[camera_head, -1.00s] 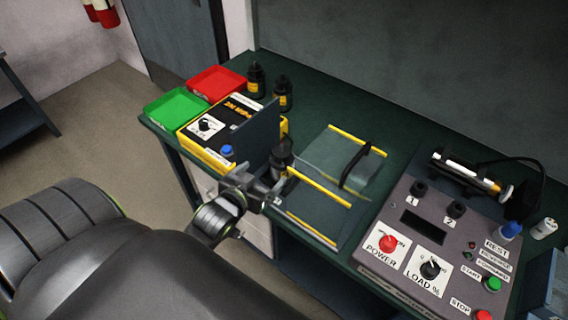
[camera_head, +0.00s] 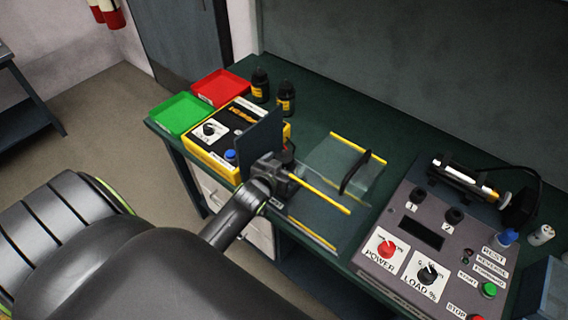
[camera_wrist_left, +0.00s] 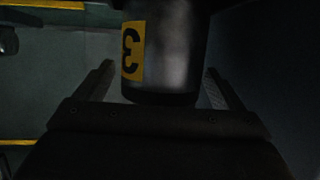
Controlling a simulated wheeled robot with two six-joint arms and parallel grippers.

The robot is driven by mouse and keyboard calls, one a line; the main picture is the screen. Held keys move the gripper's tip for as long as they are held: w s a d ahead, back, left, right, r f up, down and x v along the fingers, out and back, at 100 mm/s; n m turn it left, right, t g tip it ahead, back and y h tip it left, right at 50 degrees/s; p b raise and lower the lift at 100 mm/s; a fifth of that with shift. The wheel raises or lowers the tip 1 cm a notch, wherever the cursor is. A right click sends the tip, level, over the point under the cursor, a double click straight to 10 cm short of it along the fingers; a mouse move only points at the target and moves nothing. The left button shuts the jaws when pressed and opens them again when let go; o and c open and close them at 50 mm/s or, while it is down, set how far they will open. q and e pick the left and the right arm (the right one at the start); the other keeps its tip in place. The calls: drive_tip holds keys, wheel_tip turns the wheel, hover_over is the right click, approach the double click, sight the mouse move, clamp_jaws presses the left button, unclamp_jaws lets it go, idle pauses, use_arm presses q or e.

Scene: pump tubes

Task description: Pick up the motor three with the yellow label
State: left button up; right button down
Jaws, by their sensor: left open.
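Motor three (camera_wrist_left: 165,55) is a dark cylinder with a yellow label (camera_wrist_left: 132,50) bearing a black 3, seen in the left wrist view. It stands between the two fingers of my left gripper (camera_wrist_left: 160,85), which is open with a visible gap on each side of it. In the head view my left gripper (camera_head: 280,170) is beside the dark upright panel, and it hides most of the motor; only a dark top (camera_head: 288,150) shows behind it. My right gripper is not in view.
A dark upright panel (camera_head: 260,135) of the yellow box (camera_head: 205,160) stands close to the left gripper. Two black bottle-shaped motors (camera_head: 260,86) with yellow labels stand behind. Red (camera_head: 221,76) and green trays (camera_head: 180,104) are at left. A clear cover (camera_head: 335,165) and control panel (camera_head: 422,262) lie right.

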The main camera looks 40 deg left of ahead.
use_arm(q)
drive_tip(key=shift+w+a+f, duration=0.1)
drive_tip(key=shift+w+f, duration=0.15)
drive_tip(key=shift+w, duration=0.45)
clamp_jaws()
drive_tip(key=shift+w+r, duration=0.15)
drive_tip(key=shift+r, duration=0.1)
